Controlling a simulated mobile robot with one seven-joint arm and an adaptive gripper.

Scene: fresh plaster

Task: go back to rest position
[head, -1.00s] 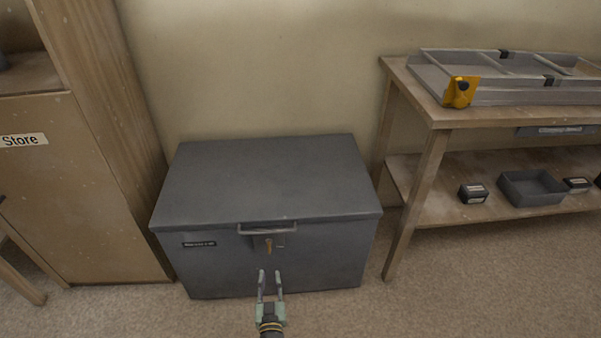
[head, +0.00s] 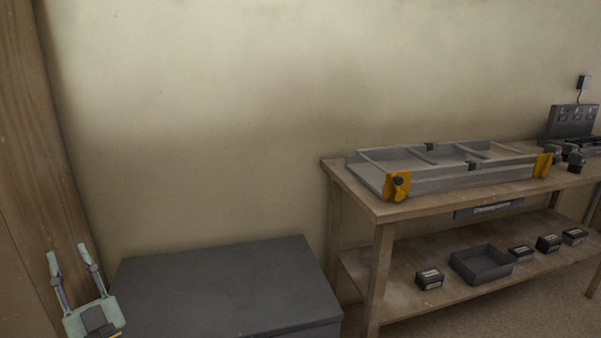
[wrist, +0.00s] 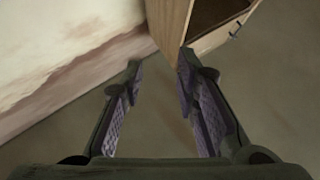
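My gripper (head: 73,264) is at the lower left of the head view, raised, with its fingers pointing up. Its two fingers are spread apart with nothing between them. In the wrist view, my gripper (wrist: 158,80) also shows its two padded fingers apart and empty. The grey chest (head: 225,285) stands to the right of the gripper in the head view, lid closed. Its front is cut off by the bottom edge of the picture.
A wooden cabinet (head: 30,150) stands at the far left, close to the gripper; a cabinet (wrist: 215,25) shows in the wrist view. A workbench (head: 385,210) at right bears a grey tray frame (head: 450,180) with yellow corner pieces. Its lower shelf holds a grey bin (head: 482,265) and several small boxes.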

